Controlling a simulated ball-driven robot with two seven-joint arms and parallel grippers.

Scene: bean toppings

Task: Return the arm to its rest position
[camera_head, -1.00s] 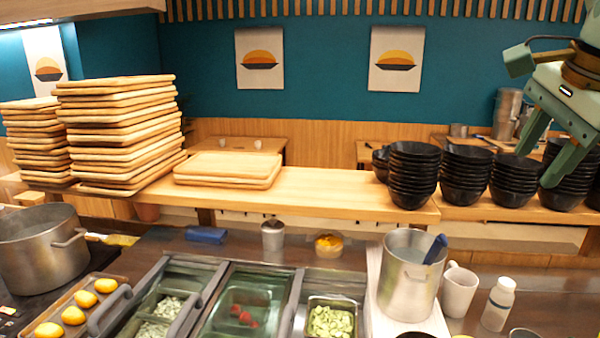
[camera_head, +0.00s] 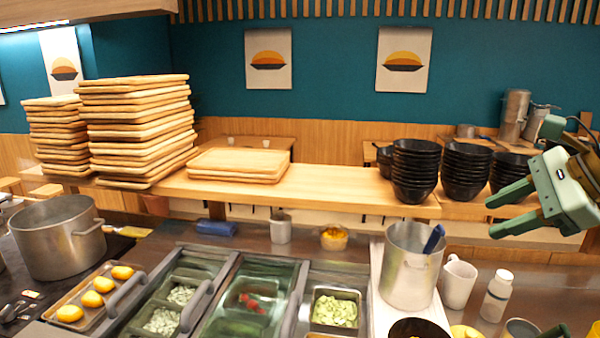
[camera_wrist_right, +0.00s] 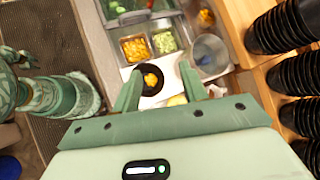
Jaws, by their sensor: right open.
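My right gripper (camera_head: 508,210) is at the right edge of the head view, in front of the shelf with black bowls. Its two green fingers point left, spread apart with nothing between them. The right wrist view also shows the open fingers (camera_wrist_right: 162,88) above the counter. A dark bowl with yellow food (camera_wrist_right: 151,80) sits on a white board below, apart from the fingers; in the head view a dark bowl (camera_head: 418,328) is cut by the bottom edge. My left gripper is not in the head view.
Stacks of black bowls (camera_head: 414,170) stand on the wooden shelf (camera_head: 335,185) near my right gripper. A metal pot with a blue handle (camera_head: 408,268), a white mug (camera_head: 458,283) and a white bottle (camera_head: 497,297) stand below. Wooden tray stacks (camera_head: 140,130) are at left.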

